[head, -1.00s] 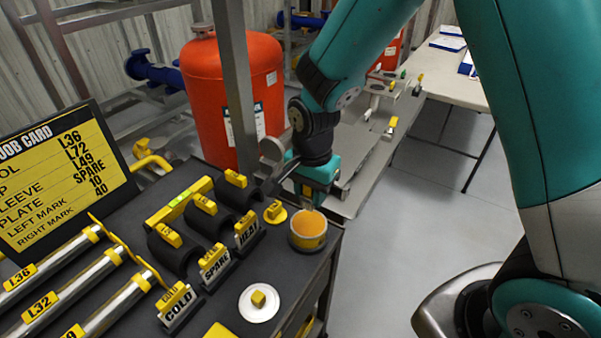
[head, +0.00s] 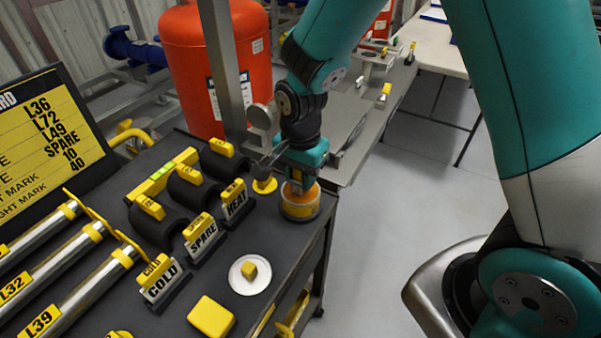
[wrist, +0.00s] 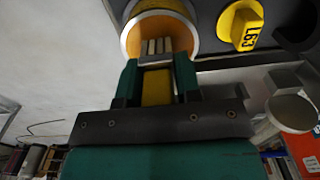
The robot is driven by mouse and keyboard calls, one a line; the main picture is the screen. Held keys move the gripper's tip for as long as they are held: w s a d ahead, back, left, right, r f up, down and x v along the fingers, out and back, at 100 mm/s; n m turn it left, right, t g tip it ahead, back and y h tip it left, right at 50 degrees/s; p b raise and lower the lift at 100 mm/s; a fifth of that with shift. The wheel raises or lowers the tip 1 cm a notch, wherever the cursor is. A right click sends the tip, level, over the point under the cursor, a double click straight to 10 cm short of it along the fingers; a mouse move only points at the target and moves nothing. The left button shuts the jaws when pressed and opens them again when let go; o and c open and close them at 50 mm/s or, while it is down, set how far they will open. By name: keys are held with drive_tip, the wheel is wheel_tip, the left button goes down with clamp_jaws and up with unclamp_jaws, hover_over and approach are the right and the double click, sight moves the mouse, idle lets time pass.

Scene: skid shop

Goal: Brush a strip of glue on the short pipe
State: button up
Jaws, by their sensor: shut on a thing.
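My gripper (head: 297,178) is at the right end of the black bench, just above the glue pot (head: 299,208), a round tub with a yellow band and orange contents. In the wrist view my gripper (wrist: 157,78) is shut on the yellow handle of a brush (wrist: 156,88). The pale bristles (wrist: 155,46) point into the mouth of the pot (wrist: 188,14); I cannot tell how deep they sit. Several silver pipes with yellow ends, such as the L32 pipe (head: 58,270) and the L39 pipe (head: 85,291), lie at left. I cannot tell which is the short pipe.
Black sleeves with yellow tags stand behind the COLD (head: 161,281), SPARE (head: 203,238) and HEAT (head: 236,203) signs. A white disc (head: 249,287) and a yellow block (head: 211,318) lie in front. A grey post (head: 222,70) and red tank (head: 180,60) stand behind.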

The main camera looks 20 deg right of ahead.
drive_tip(key=shift+f, duration=0.6)
idle(1.9)
wheel_tip(320, 180, up, 7)
drive_tip(key=p, duration=0.6)
drive_tip(key=shift+r, duration=0.15)
idle(0.7)
